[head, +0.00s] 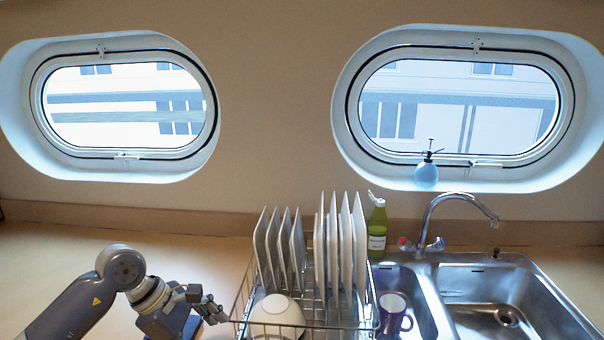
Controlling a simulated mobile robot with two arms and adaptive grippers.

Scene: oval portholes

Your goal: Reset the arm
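My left arm comes in from the lower left over the counter. Its gripper (207,303) is just left of the wire dish rack (243,300), pointing towards it. The fingers are seen at an angle, and I cannot tell whether they are open or shut, or whether they touch the rack. My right gripper is not in view.
The rack holds several upright white plates (345,240) and a white bowl (278,312). A purple mug (393,312) stands in the left sink basin. A green bottle (377,232) and the faucet (432,215) stand behind. A blue spray bottle (426,175) sits on the right porthole's sill. The counter's left (60,255) is clear.

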